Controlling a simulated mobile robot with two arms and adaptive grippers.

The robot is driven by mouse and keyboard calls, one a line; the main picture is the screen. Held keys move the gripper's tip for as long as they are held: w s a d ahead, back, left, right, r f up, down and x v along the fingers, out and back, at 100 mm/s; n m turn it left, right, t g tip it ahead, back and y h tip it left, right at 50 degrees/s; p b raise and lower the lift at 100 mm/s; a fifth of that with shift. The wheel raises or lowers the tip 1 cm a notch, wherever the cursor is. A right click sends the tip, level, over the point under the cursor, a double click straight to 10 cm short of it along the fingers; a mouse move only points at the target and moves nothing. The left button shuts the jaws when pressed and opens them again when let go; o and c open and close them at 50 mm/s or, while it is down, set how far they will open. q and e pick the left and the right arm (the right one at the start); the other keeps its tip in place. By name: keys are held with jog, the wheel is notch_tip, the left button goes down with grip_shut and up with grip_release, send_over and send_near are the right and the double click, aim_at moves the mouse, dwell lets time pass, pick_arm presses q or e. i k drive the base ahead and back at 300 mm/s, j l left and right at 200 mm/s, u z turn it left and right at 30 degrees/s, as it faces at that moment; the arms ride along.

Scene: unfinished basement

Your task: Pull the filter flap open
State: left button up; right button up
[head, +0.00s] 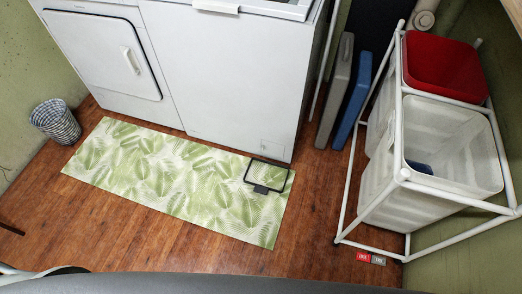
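The filter flap appears to be a small, faintly outlined white panel (271,147) low on the right of the white appliance's front (238,85). It looks closed, nearly flush with the front; its details are too small to tell. A thin black rectangular frame with a dark tab (268,188) shows just below it, over the mat's right end. I cannot tell whether the frame lies on the mat or stands above it. Neither of my grippers is in view.
A green leaf-patterned mat (170,178) covers the wooden floor before the machines. A dryer (95,55) and woven basket (56,122) are left. A white-framed laundry sorter (349,190) stands right, near grey (335,95) and blue (353,98) folded items. Red and grey blocks (370,258) lie in front.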

aim_at(275, 149)
jog(key=i+j+z, duration=0.15)
jog(key=j, duration=0.3)
jog(key=i+j+z, duration=0.2)
jog(key=j, duration=0.25)
jog(key=j+z, duration=0.15)
jog(key=j, duration=0.35)
jog(key=i+j+z, duration=0.2)
jog(key=j, duration=0.3)
jog(key=k, duration=0.05)
